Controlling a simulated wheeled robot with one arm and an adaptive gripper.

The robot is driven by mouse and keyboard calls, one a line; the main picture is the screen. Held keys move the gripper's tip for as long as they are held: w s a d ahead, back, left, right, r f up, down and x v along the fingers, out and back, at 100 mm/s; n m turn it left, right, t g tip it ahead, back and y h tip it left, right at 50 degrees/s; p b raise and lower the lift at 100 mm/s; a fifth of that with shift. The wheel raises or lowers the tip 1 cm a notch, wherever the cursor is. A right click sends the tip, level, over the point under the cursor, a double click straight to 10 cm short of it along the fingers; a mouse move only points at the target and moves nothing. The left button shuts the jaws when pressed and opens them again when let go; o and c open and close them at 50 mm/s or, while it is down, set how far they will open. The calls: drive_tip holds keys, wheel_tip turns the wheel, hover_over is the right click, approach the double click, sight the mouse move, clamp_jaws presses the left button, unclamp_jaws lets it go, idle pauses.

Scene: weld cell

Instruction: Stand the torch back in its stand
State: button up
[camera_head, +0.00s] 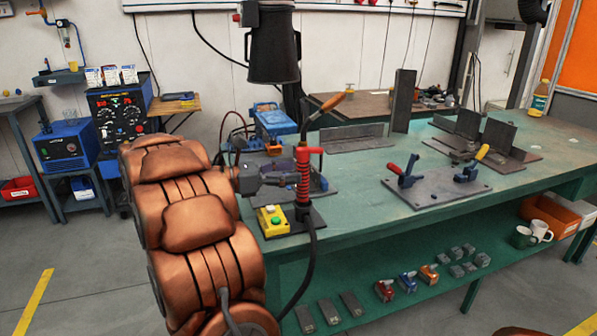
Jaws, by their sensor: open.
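The torch (302,160) is upright near the front left of the green bench, its copper-coloured nozzle (335,103) bent up and right. A red coil is around its lower part, and a black cable hangs down over the bench edge. The stand (316,151) shows as a red holder beside the torch handle above a dark base plate (300,222). The torch appears to be at the holder, but I cannot tell how fully it is seated. My gripper (278,178) is open just left of the torch; its fingertips are partly hard to make out against dark parts behind.
A yellow box with a green button (272,220) sits close below my gripper. A blue machine (275,122) stands behind. A plate with clamps (436,187) lies to the right, with metal fixtures (487,135) beyond. Bare bench top (365,215) lies right of the stand.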

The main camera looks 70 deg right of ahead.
drive_tip(key=v, duration=0.8)
drive_tip(key=shift+w+a, duration=0.2)
drive_tip(key=shift+w, duration=0.1)
